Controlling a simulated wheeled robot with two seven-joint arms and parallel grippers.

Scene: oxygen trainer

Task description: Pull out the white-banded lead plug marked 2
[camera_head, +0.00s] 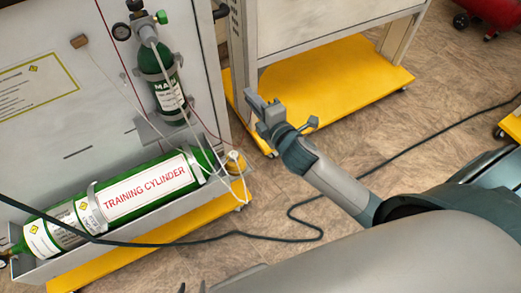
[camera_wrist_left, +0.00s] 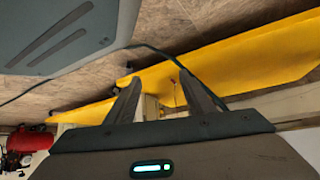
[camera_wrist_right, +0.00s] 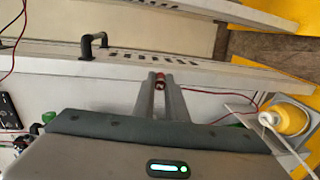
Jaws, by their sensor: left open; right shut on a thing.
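My right gripper (camera_head: 263,108) is beside the right side of the grey cabinet in the head view. In the right wrist view its fingers (camera_wrist_right: 161,88) are shut on a small reddish and dark plug-like piece (camera_wrist_right: 160,78). No mark 2 is legible, and I cannot clearly make out a white band or whether the piece is seated in anything. In the left wrist view that gripper (camera_wrist_left: 160,92) is open, with no object clearly held.
The green training cylinder (camera_head: 145,190) lies in a tray at the cabinet front. A smaller green cylinder (camera_head: 160,82) stands above it. A yellow-topped item (camera_wrist_right: 292,118) is beside the right gripper. A dark cable (camera_head: 400,150) crosses the floor. A red machine (camera_head: 490,14) stands far right.

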